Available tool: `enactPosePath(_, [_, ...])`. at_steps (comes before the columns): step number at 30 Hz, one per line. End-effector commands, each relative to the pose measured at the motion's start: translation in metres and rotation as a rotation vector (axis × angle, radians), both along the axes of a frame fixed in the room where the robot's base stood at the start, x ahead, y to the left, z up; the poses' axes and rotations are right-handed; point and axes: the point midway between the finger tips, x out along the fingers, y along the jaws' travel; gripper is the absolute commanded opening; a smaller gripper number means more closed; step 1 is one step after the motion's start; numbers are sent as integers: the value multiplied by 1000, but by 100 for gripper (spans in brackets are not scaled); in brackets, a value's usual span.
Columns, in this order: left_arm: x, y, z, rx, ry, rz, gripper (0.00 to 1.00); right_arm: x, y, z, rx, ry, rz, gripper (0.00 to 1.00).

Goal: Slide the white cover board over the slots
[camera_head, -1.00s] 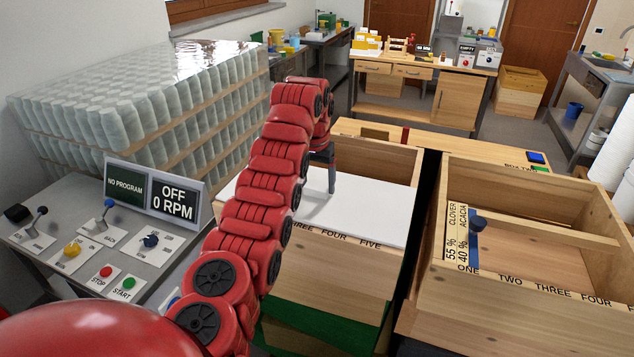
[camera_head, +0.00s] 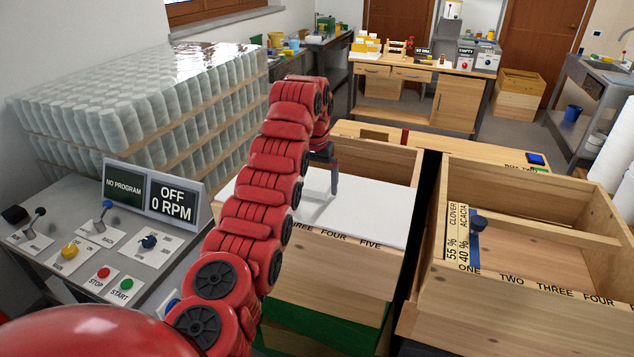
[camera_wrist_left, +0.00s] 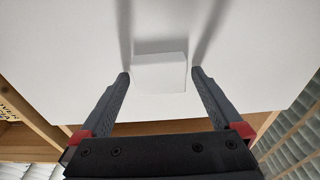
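The white cover board (camera_head: 375,207) lies flat over the front part of the left wooden box (camera_head: 325,278). Lettering reading THREE, FOUR, FIVE shows along the box's front edge; my arm hides the left end. The board fills much of the left wrist view (camera_wrist_left: 60,50), with a white block (camera_wrist_left: 160,75) on it. My left gripper (camera_wrist_left: 161,74) has its fingers apart, one on each side of the block, with narrow gaps seeming to show. In the head view a dark finger of the left gripper (camera_head: 334,182) points down at the board. My right gripper is not in view.
A control panel (camera_head: 110,235) reading OFF 0 RPM is at left. Wrapped jars (camera_head: 140,100) are stacked behind it.

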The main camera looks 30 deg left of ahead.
Motion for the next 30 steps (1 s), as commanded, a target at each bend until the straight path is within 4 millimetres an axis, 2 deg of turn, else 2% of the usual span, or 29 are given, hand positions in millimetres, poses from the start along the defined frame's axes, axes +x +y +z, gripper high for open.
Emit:
enactPosePath(6, [-1, 0, 4, 1, 0, 0, 100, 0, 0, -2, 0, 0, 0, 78])
enactPosePath(13, [-4, 0, 30, 1, -3, 1, 100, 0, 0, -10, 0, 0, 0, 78])
enactPosePath(15, [-4, -3, 50, 2, -4, -3, 100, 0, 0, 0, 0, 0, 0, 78])
enactPosePath(17, [-6, -3, 61, 1, -3, -1, 100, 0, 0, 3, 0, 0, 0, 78])
enactPosePath(21, [-10, -1, 91, 0, -2, 1, 100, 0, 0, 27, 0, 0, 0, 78])
enactPosePath(30, [-16, -2, 139, 1, 0, 1, 100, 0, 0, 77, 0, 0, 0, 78])
